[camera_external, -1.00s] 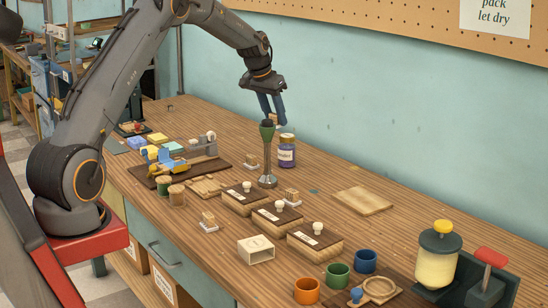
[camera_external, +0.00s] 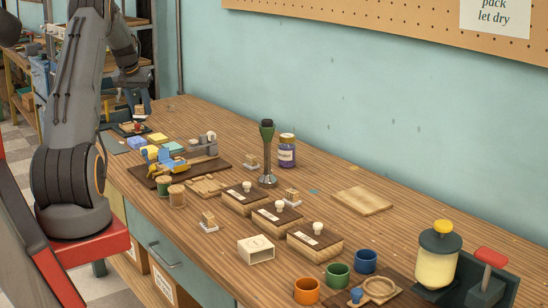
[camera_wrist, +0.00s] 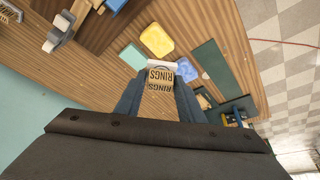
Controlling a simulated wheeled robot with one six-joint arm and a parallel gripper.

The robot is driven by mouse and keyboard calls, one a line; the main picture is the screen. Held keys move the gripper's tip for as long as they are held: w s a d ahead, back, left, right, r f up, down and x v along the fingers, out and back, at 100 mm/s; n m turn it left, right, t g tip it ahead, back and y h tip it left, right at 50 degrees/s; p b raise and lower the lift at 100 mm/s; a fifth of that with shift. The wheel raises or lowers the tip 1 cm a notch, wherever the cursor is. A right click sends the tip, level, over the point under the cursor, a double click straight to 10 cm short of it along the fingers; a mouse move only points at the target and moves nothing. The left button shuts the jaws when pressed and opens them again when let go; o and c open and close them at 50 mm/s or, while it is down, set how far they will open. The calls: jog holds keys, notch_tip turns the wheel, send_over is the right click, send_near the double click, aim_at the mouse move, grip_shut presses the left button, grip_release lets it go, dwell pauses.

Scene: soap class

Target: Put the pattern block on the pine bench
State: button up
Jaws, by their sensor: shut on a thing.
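My gripper (camera_external: 139,108) is at the far left end of the long wooden bench (camera_external: 330,168), its jaws shut on a small pale block. In the wrist view the block (camera_wrist: 160,78) sits between the two fingers of my gripper (camera_wrist: 158,92), with "RINGS" lettered on its face. The block appears above the bench top; the gap under it is hard to judge. I cannot tell from the frames which surface is pine. Other small wooden blocks stand on white squares on the bench, one at the front (camera_external: 208,221) and one further right (camera_external: 291,196).
Near the gripper lie a yellow slab (camera_wrist: 157,40), a blue slab (camera_wrist: 187,69), a green slab (camera_wrist: 133,56) and a dark green mat (camera_wrist: 212,65). The bench edge and checkered floor (camera_wrist: 285,75) are close by. A tall stand (camera_external: 267,155) and jar (camera_external: 287,151) stand mid-bench.

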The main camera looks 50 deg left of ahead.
jog(key=s+a, duration=0.3)
jog(key=s, duration=0.2)
jog(key=shift+n, duration=0.4)
jog(key=f+p, duration=0.3)
jog(key=f, duration=1.2)
jog(key=shift+w, duration=0.2)
jog(key=shift+f, duration=0.15)
jog(key=o, duration=0.8)
jog(key=shift+c, duration=0.2)
